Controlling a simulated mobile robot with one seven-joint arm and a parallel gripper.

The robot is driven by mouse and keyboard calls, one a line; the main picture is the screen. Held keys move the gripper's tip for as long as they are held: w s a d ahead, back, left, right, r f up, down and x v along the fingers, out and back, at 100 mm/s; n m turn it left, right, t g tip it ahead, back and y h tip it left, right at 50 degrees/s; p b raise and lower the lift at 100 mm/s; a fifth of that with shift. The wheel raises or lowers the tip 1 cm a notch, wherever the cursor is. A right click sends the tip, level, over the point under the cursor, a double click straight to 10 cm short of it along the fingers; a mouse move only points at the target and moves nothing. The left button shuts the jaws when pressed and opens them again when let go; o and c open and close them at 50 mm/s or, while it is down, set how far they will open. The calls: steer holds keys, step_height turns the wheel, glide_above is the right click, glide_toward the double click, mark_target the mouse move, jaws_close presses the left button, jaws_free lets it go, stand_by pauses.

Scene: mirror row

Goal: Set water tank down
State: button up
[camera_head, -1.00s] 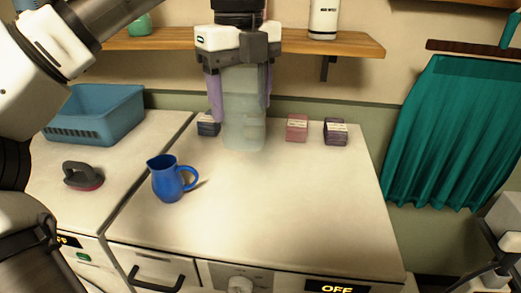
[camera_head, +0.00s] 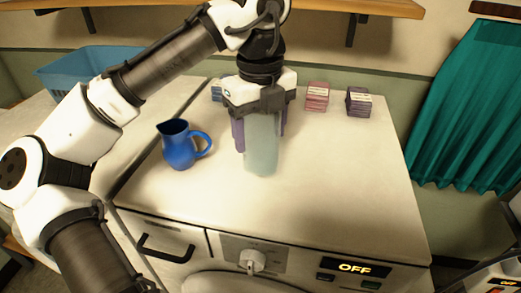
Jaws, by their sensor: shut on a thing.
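The water tank (camera_head: 262,148) is a translucent, pale grey-blue upright container in the middle of the head view. My gripper (camera_head: 260,125) points down from above and is shut on the tank, with a purple finger on each side of it. The tank is over the white top (camera_head: 330,190) of the machine. Its lower end looks at or very near this surface, but I cannot tell whether it touches. The gripper hides the tank's upper part.
A blue jug (camera_head: 180,148) stands to the left of the tank. Behind are a pink stack (camera_head: 317,97), a dark stack (camera_head: 358,102) and a partly hidden blue one (camera_head: 216,91). A blue basket (camera_head: 75,72) sits at far left. The top's front right is clear.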

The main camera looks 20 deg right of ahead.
mark_target(260, 152)
steer(key=shift+f, duration=2.35)
steer(key=shift+f, duration=0.2)
steer(key=o, duration=1)
steer(key=shift+o, duration=0.2)
step_height(260, 152, up, 12)
steer(key=shift+r, duration=0.2)
steer(key=shift+d, duration=0.1)
